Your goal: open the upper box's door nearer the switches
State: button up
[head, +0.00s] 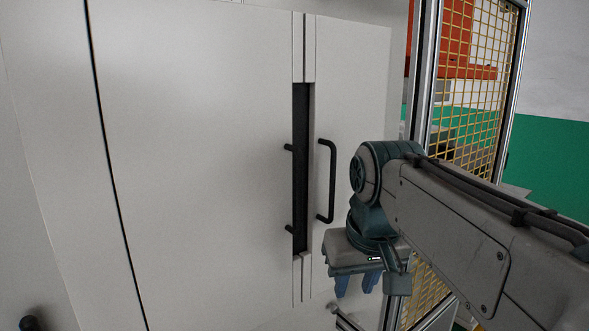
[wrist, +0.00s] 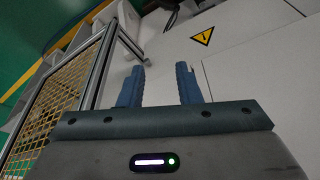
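A tall pale grey cabinet fills the left and middle of the head view. Its wide left door (head: 195,150) and narrower right door (head: 352,80) meet at a dark vertical gap. The right door carries a black bar handle (head: 332,180). Another black handle (head: 288,148) shows at the gap's left edge. Both doors look shut. My gripper (head: 356,288) hangs fingers-down in front of the right door's lower part, below and right of its handle. In the wrist view its two blue fingers (wrist: 160,70) are apart with nothing between them. I cannot make out any switches.
A metal-framed yellow mesh fence (head: 468,85) stands close to the right of the cabinet, behind my arm. The wrist view shows the mesh (wrist: 62,105) at left and a yellow warning triangle (wrist: 202,36) on a pale panel. A dark knob (head: 29,323) sits at the lower left.

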aim_at(300, 178)
jog(key=a+r+n+y+p, duration=0.1)
jog(key=a+r+n+p, duration=0.15)
jog(key=r, duration=1.05)
jog(key=a+r+n+p, duration=0.15)
jog(key=a+r, duration=0.25)
jog(key=r, duration=1)
jog(key=shift+m+t, duration=0.3)
jog(key=shift+m, duration=0.2)
jog(key=b+x, duration=0.1)
jog(key=x, duration=1.3)
jog(key=shift+w, duration=0.2)
grip_shut()
